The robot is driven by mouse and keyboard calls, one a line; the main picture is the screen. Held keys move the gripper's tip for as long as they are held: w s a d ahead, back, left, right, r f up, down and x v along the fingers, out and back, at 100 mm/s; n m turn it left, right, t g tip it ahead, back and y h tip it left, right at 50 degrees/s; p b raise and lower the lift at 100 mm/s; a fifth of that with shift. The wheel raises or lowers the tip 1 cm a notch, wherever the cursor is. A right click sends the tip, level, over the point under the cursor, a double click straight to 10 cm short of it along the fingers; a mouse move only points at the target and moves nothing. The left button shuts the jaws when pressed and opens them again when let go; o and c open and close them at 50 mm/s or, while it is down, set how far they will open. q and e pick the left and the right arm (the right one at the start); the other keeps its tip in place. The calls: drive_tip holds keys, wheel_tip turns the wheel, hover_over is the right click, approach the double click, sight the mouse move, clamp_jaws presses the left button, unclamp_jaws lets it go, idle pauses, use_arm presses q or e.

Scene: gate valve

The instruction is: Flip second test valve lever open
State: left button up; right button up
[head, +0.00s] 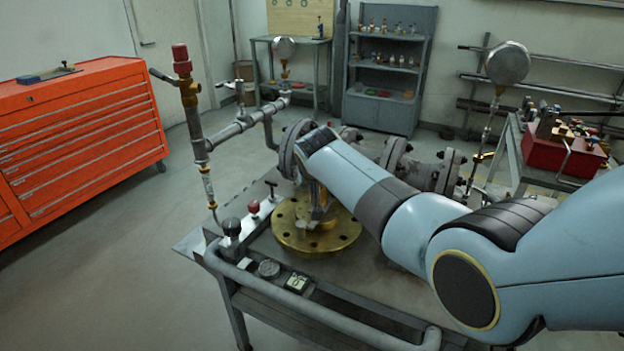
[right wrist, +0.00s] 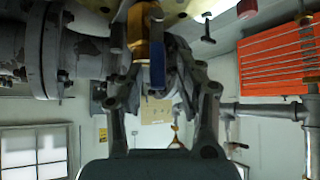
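In the right wrist view a brass valve body (right wrist: 138,32) hangs at top centre, with a blue lever (right wrist: 157,82) extending down from it. My right gripper (right wrist: 160,70) has its two dark fingers apart, one on each side of the lever; I cannot tell whether either touches it. In the head view my right arm reaches in from the right and its wrist hides most of the gripper, above the brass flange (head: 290,232). Another small valve with a yellow lever (head: 482,157) is on the right gauge pipe. My left gripper is not in view.
The gate valve's grey flanged body (head: 296,150) and piping stand on a cart with a front rail (head: 310,312). A vertical pipe with a red cap (head: 181,58) rises at left. An orange tool chest (head: 85,140) is farther left. Floor between is clear.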

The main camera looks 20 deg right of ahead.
drive_tip(key=shift+a+r, duration=0.1)
drive_tip(key=shift+s+a+r, duration=0.15)
drive_tip(key=shift+s+r, duration=0.1)
drive_tip(key=shift+r, duration=0.05)
drive_tip(key=v, duration=1.1)
drive_tip(key=shift+s, duration=0.1)
